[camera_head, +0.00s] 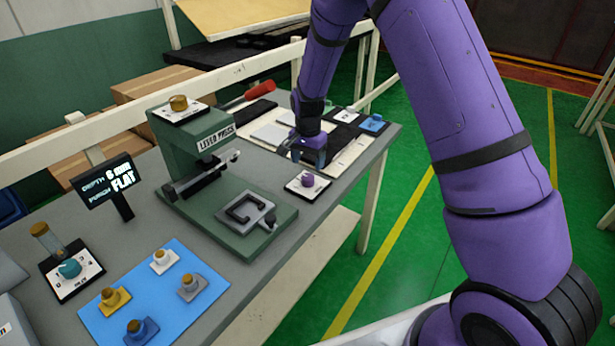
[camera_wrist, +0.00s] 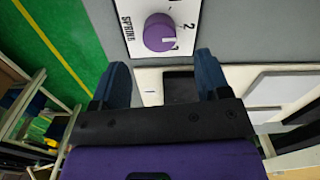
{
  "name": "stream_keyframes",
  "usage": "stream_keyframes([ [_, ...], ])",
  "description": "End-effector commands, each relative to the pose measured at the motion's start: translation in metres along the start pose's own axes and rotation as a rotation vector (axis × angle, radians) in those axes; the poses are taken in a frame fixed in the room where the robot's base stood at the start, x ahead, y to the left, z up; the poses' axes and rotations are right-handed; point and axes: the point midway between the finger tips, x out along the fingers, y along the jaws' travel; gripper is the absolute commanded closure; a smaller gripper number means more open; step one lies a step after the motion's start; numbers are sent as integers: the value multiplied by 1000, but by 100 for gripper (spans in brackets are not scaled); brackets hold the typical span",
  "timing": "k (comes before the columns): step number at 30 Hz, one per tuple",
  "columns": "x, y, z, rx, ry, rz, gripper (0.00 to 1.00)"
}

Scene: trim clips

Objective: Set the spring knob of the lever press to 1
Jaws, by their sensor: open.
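The spring knob (camera_head: 308,180) is purple and sits on a small white dial plate on the grey bench, right of the green lever press (camera_head: 190,150). In the wrist view the knob (camera_wrist: 158,32) stands on its plate (camera_wrist: 133,35), which reads SPRING; a 2 shows, and other marks are partly cut off or hidden. A small pale mark shows on the knob's right side, but I cannot tell its exact setting. My gripper (camera_head: 312,158) is open and empty, just behind the knob. In the wrist view its blue fingertips (camera_wrist: 161,62) are apart, short of the knob and not touching it.
A sign (camera_head: 103,182) reads depth 6 mm, punch FLAT. A blue mat (camera_head: 195,310) holds several punches at the front. A teal knob (camera_head: 69,268) is at left. A pale board (camera_head: 345,160) with dark and white pads lies behind my gripper.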

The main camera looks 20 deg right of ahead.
Motion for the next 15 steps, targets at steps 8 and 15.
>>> stream_keyframes([
  [8,47,1,0,1,-1,1,31],
  [15,65,0,0,0,0,-1,31],
])
